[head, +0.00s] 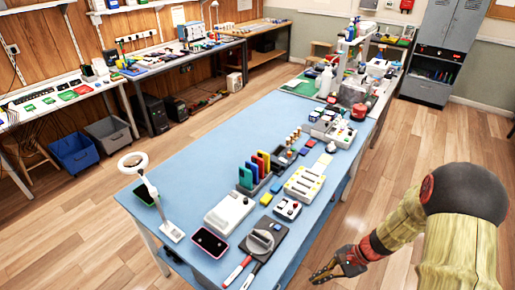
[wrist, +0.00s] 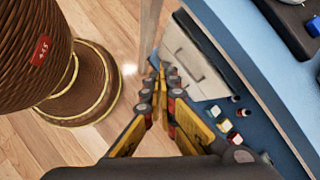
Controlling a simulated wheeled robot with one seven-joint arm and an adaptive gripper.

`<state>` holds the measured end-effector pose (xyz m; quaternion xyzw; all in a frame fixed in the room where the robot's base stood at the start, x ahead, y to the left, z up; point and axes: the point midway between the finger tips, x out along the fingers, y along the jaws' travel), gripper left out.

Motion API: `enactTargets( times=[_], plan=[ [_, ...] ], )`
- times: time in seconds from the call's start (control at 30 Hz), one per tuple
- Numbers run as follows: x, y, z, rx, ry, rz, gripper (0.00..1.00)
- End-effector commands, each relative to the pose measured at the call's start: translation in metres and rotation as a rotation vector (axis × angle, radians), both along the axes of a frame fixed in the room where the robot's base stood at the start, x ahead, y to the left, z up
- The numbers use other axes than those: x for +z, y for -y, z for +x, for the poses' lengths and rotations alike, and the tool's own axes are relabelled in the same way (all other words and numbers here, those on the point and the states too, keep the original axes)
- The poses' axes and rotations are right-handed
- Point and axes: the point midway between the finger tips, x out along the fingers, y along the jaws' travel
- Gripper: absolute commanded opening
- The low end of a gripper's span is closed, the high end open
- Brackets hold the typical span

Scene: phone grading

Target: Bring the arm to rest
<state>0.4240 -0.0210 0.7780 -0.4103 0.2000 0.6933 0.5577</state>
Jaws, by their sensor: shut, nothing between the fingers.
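My gripper (head: 326,271) is at the lower right of the head view, beside the right edge of the blue table (head: 150,190), over the floor. The arm comes in from the right. In the wrist view my gripper (wrist: 161,75) points away from the camera, its fingers together and empty. The wrist view shows the blue table edge (wrist: 285,95) close on the right, with a drawer unit (wrist: 190,60) and small items on a lower shelf under it. No phone is in the gripper.
A pink-edged phone (head: 209,242), a dark knob device (head: 262,240), red marker (head: 237,270) and ring lamp (head: 150,195) stand on the near table end. Brown ribbed part (wrist: 35,50) fills the wrist view's left. Wooden floor (head: 395,150) right of the table is open.

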Motion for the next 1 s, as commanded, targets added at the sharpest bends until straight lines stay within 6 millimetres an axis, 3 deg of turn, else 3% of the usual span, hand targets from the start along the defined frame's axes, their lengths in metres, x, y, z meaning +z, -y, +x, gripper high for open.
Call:
enactTargets(
  times=[0.03, 0.1, 0.4, 0.73, 1.0],
  plan=[
    [0.026, 0.000, -0.005, 0.087, 0.042, -0.038, 0.00],
    [0.055, 0.001, -0.017, 0.207, 0.090, -0.089, 0.00],
    [0.166, 0.009, -0.065, 0.638, 0.288, -0.336, 0.00],
    [0.265, 0.013, -0.108, 0.939, 0.523, -0.638, 0.00],
    [0.336, -0.006, -0.125, 1.000, 0.761, -0.807, 0.00]
  ],
)
